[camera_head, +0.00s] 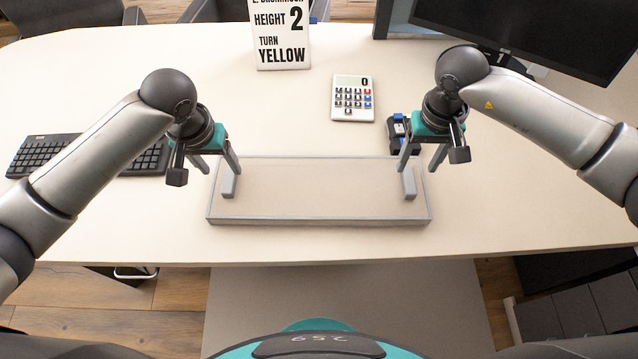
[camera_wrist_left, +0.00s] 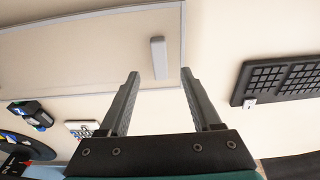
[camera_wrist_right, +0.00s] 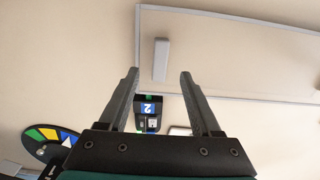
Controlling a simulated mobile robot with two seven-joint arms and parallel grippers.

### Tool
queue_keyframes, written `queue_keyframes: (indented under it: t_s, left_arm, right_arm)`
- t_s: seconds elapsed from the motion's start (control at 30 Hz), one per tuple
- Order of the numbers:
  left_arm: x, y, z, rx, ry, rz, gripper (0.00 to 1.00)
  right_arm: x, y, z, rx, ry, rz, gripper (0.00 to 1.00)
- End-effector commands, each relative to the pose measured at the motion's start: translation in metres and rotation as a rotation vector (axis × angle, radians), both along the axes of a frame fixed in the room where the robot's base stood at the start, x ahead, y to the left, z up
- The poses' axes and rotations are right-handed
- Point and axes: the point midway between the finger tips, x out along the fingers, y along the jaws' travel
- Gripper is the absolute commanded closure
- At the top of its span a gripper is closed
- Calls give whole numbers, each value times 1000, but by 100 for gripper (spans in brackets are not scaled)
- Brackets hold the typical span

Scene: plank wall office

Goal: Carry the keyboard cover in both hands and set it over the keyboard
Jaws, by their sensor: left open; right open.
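The keyboard cover (camera_head: 318,205) is a clear, shallow box with grey edges and a grey handle at each end; it rests on the desk in front of me. My left gripper (camera_head: 217,168) is open above its left handle (camera_head: 229,182); that handle also shows ahead of the fingers in the left wrist view (camera_wrist_left: 158,58). My right gripper (camera_head: 420,160) is open above its right handle (camera_head: 409,184), which also shows in the right wrist view (camera_wrist_right: 161,60). Neither gripper appears to hold anything. The black keyboard (camera_head: 50,154) lies on the desk at left, partly hidden by my left arm.
A calculator (camera_head: 352,98) lies behind the cover. A small dark device (camera_head: 394,132) stands by my right gripper. A sign (camera_head: 281,35) reading "HEIGHT 2 TURN YELLOW" and a monitor (camera_head: 540,30) stand at the back. A coloured dial (camera_wrist_right: 50,138) shows in the right wrist view. Desk right of the cover is clear.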

Motion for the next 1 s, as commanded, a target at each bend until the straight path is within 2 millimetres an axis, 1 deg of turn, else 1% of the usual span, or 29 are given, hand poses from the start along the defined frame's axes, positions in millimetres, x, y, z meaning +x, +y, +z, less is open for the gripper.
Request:
queue_keyframes:
  t_s: [0.03, 0.1, 0.2, 0.3, 0.47, 0.73, 0.77, 1.0]
  left_arm:
    - [1, 0, -11, 0, 4, 1, 35]
    - [3, -1, -23, 0, 3, 0, 35]
    - [5, 0, -36, 0, 2, 1, 35]
    - [7, -1, -46, -1, 2, 0, 35]
    - [8, 0, -53, 0, 0, -1, 35]
    - [8, 0, -54, 0, 0, -1, 35]
    - [8, 0, -54, 0, 0, -1, 36]
    - [8, 0, -54, 0, 0, 0, 63]
  right_arm:
    - [-1, 1, -11, 0, 5, -1, 35]
    - [-1, 0, -23, 0, 4, -2, 35]
    - [-1, 1, -37, 0, 3, -1, 35]
    - [0, 0, -46, 1, 2, -1, 35]
    - [0, 0, -54, 0, 0, 1, 35]
    - [0, 0, -54, 0, 0, 1, 35]
    - [0, 0, -54, 0, 0, 0, 36]
    - [0, 0, -54, 0, 0, 0, 63]
